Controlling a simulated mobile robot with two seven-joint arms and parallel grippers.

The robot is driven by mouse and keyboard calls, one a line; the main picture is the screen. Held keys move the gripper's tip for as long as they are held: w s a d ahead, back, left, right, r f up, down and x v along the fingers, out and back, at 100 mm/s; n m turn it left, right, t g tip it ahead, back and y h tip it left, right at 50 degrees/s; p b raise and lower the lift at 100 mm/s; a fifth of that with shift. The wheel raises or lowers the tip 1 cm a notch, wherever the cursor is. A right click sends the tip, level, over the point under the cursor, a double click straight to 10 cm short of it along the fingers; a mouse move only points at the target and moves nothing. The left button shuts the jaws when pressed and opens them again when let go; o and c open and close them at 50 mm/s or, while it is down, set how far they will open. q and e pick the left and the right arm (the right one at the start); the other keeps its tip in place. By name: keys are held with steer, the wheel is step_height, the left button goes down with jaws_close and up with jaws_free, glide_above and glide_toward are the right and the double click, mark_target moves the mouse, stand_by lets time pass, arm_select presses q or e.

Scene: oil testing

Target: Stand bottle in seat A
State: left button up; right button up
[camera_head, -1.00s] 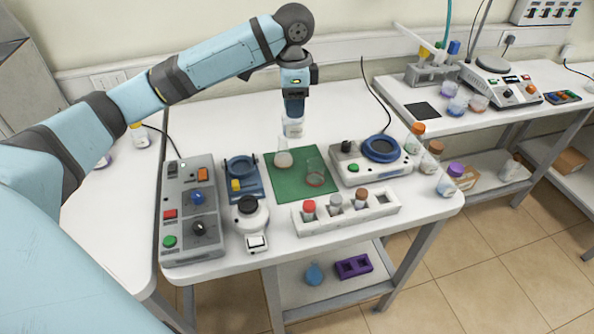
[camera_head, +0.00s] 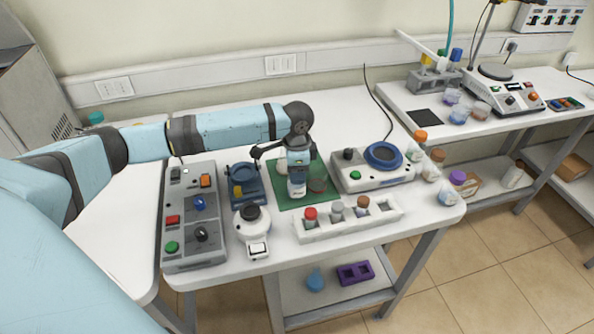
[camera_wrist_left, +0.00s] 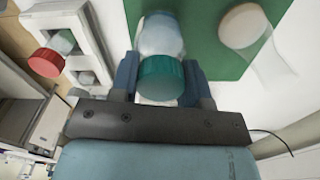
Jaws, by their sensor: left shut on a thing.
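My left gripper (camera_head: 297,172) is shut on a clear bottle (camera_head: 297,188) with a pale label. In the left wrist view the bottle (camera_wrist_left: 160,35) sits between the fingers, its teal cap (camera_wrist_left: 160,78) towards the camera. In the head view the gripper hides the cap, and the bottle shows over the green mat (camera_head: 289,203), behind the white rack (camera_head: 322,236). The rack holds bottles with red (camera_head: 310,213), grey (camera_head: 336,206) and brown (camera_head: 363,201) caps, and has an empty opening (camera_head: 382,206) at its right end. I cannot read which seat is A. My right gripper is not in view.
A blue-ringed device (camera_head: 383,156) stands right of the mat. A grey control box (camera_head: 194,220) and a white round device (camera_head: 251,220) stand left.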

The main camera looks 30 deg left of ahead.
arm_select(q)
steer(key=shift+f, duration=0.2)
steer(key=o, duration=1)
steer(key=shift+f, duration=0.15)
steer(key=shift+o, duration=0.2)
